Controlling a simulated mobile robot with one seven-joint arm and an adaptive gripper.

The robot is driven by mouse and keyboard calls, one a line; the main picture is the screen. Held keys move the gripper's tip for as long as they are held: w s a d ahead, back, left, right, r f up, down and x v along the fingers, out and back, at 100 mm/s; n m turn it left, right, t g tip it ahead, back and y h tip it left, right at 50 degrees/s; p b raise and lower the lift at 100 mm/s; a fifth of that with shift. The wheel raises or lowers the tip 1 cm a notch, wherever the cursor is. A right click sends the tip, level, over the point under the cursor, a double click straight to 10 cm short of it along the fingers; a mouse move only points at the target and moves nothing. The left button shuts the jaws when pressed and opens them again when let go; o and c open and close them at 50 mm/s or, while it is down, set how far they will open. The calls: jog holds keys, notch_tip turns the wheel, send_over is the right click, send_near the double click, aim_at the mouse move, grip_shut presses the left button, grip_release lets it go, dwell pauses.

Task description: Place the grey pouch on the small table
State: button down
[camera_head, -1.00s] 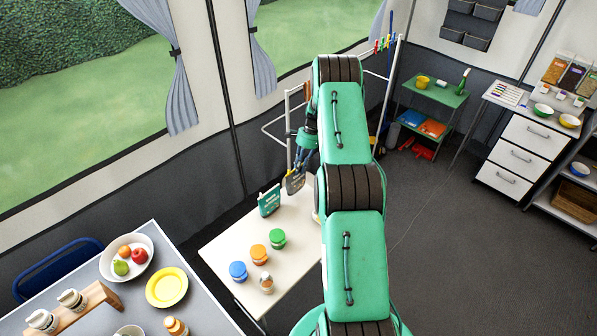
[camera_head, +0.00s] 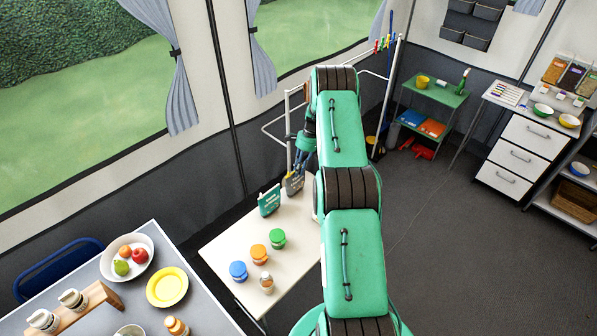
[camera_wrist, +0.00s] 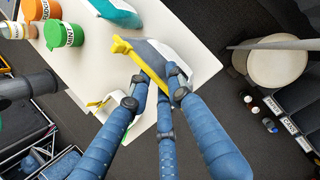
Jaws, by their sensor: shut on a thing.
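The grey pouch (camera_head: 294,185) is at the far end of the white small table (camera_head: 232,262), just right of a teal pouch (camera_head: 269,201). In the wrist view the grey pouch (camera_wrist: 160,54) has a yellow clip (camera_wrist: 122,47) along its top edge. My gripper (camera_head: 301,166), with blue segmented fingers, is shut on the grey pouch from above. The fingers partly hide the pouch in the wrist view. The pouch looks roughly upright; whether its bottom touches the table top I cannot tell.
A blue jar (camera_head: 238,271), an orange jar (camera_head: 259,254), a green jar (camera_head: 278,239) and a small shaker (camera_head: 266,283) stand on the nearer part of the table. A white rail rack (camera_head: 289,125) stands behind its far end. The table's middle is bare.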

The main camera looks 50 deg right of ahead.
jog(key=shift+f, duration=0.4)
jog(key=c, duration=1.6)
grip_release()
jog(key=b+v, duration=0.1)
jog(key=v, duration=1.1)
